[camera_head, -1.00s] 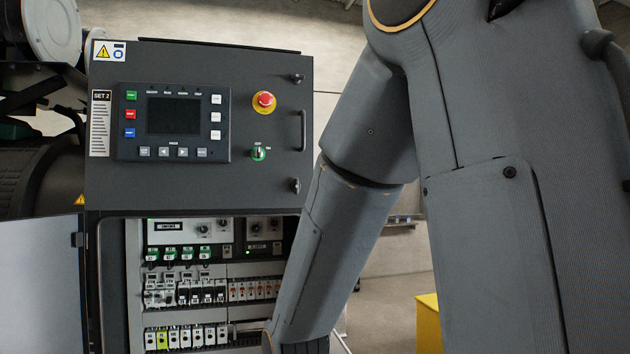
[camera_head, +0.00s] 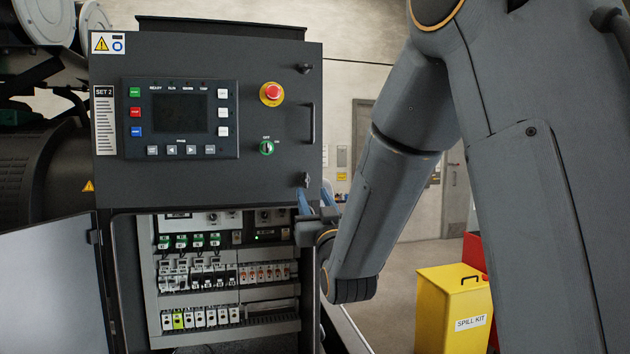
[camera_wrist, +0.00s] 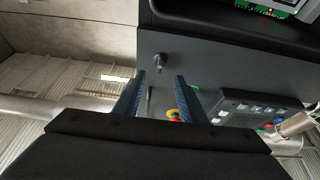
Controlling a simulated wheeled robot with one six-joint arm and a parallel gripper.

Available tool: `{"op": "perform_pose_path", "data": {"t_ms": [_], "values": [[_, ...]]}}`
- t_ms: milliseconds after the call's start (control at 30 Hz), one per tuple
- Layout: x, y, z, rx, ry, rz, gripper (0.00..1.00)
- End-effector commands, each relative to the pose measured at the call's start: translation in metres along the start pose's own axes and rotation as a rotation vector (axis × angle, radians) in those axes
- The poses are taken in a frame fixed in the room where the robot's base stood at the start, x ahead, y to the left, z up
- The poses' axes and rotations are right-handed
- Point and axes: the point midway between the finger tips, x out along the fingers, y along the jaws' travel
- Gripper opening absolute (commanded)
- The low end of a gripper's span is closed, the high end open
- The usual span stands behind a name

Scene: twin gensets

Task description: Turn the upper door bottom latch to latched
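The upper door (camera_head: 255,110) is a dark panel marked SET 2, and it looks shut. Its bottom latch (camera_head: 305,180) is a small dark knob at the door's lower right corner. The latch also shows in the wrist view (camera_wrist: 160,62), just ahead of the fingertips and between their lines. My gripper (camera_head: 314,188) is at that corner with two blue fingers, and it also shows in the wrist view (camera_wrist: 160,76). The fingers are apart with nothing between them. I cannot tell if they touch the latch, nor its exact turn angle.
A yellow spill kit bin (camera_head: 450,310) stands right.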

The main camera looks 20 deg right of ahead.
Motion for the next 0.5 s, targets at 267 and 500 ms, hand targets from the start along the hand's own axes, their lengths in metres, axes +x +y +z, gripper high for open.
{"op": "perform_pose_path", "data": {"t_ms": [267, 500], "values": [[0.042, 0.001, -0.001, -0.001, -0.003, 0.001, 0.37], [0.066, 0.001, 0.000, 0.000, -0.004, 0.001, 0.37]]}}
